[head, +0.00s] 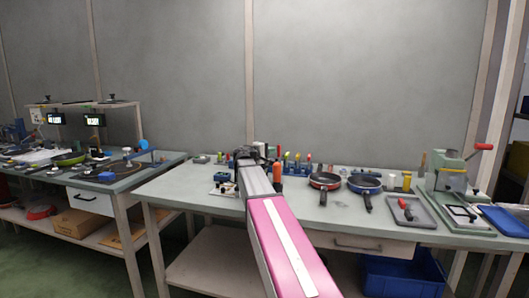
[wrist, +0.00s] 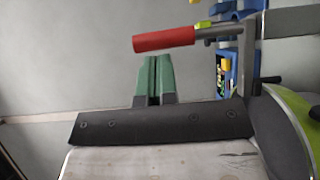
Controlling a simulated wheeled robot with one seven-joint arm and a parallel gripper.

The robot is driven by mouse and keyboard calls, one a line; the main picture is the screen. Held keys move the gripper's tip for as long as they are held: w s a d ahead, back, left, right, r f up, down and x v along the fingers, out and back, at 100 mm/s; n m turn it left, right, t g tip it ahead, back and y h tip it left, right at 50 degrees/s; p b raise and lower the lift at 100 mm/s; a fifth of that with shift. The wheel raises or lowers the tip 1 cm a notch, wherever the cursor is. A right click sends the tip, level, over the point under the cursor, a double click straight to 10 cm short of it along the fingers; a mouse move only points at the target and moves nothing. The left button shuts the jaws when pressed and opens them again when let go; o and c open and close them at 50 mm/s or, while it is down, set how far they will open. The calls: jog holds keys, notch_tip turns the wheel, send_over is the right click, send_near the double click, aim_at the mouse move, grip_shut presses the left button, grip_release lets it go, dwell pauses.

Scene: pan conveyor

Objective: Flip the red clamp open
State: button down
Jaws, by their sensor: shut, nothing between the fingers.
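The red clamp's handle (wrist: 165,40) shows in the wrist view as a red grip on a grey metal lever, lying across the picture with its free end to the left. An upright red handle (head: 277,168) just right of my arm's end in the head view looks like the same one. My gripper (wrist: 153,58) has its two green fingers together and empty. Its tips lie just below the red grip in the wrist view; whether they touch it I cannot tell. In the head view my arm hides the fingers and the clamp's base.
A blue fixture (wrist: 222,70) with yellow parts stands behind the lever. A dark round thing with a lime-green rim (wrist: 292,105) is close at the right. On the bench, a red pan (head: 325,180) and blue pan (head: 364,183) stand right of my arm, beside a grey tray (head: 424,217).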

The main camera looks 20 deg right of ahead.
jog(key=shift+d, duration=0.2)
jog(key=shift+s+d+r+m+y, duration=0.15)
jog(key=shift+s+d+m, duration=0.2)
jog(key=shift+d, duration=0.15)
jog(key=shift+s+d+r+m+y, duration=0.15)
jog(key=shift+s+d+m, duration=0.1)
jog(key=shift+s+d, duration=0.15)
jog(key=shift+w, duration=0.1)
